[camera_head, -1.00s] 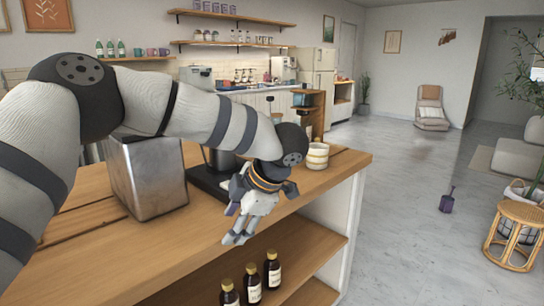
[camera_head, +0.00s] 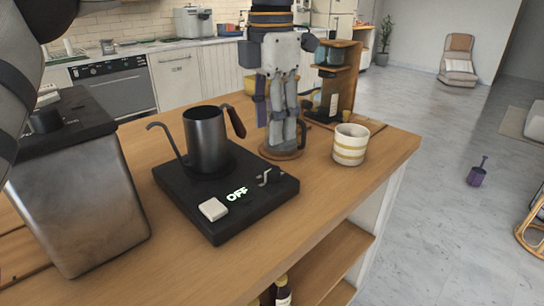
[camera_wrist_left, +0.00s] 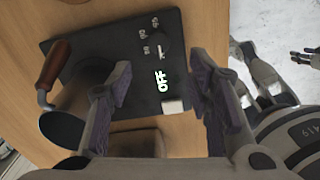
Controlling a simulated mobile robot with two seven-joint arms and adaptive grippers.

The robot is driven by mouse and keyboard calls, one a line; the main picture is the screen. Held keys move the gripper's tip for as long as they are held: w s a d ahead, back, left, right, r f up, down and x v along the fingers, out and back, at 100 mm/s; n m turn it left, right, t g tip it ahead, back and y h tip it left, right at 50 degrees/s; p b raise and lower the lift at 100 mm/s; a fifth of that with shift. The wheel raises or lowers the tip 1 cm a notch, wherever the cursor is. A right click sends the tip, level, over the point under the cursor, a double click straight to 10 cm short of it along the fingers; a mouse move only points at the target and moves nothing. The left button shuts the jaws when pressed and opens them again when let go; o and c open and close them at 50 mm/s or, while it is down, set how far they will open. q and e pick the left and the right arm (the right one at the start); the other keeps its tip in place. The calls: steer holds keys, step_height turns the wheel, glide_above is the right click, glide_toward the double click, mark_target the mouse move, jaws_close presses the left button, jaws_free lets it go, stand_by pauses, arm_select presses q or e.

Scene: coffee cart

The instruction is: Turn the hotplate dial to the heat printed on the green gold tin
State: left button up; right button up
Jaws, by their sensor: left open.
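The black hotplate (camera_head: 228,218) lies on the wooden counter with a lit OFF display. Its dial (camera_head: 270,178) is at the right of its front side and also shows in the left wrist view (camera_wrist_left: 163,52), with small printed marks beside it. A dark kettle (camera_head: 206,145) stands on the hotplate. My left gripper (camera_head: 284,140) points down behind the dial in the head view, open and empty. In the left wrist view its fingers (camera_wrist_left: 158,72) frame the dial side of the hotplate, apart from it. Grey parts at the right edge look like my right gripper (camera_wrist_left: 305,57). I cannot make out a green gold tin.
A striped cup (camera_head: 350,146) stands right of the gripper near the counter's end. A metal box-like appliance (camera_head: 80,200) is at the left. The counter front right of the hotplate is clear.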

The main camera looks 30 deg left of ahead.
mark_target(271, 169)
arm_select(q)
step_height(271, 169, down, 9)
steer(key=shift+f, duration=0.1)
steer(key=shift+w, duration=0.1)
jaws_close()
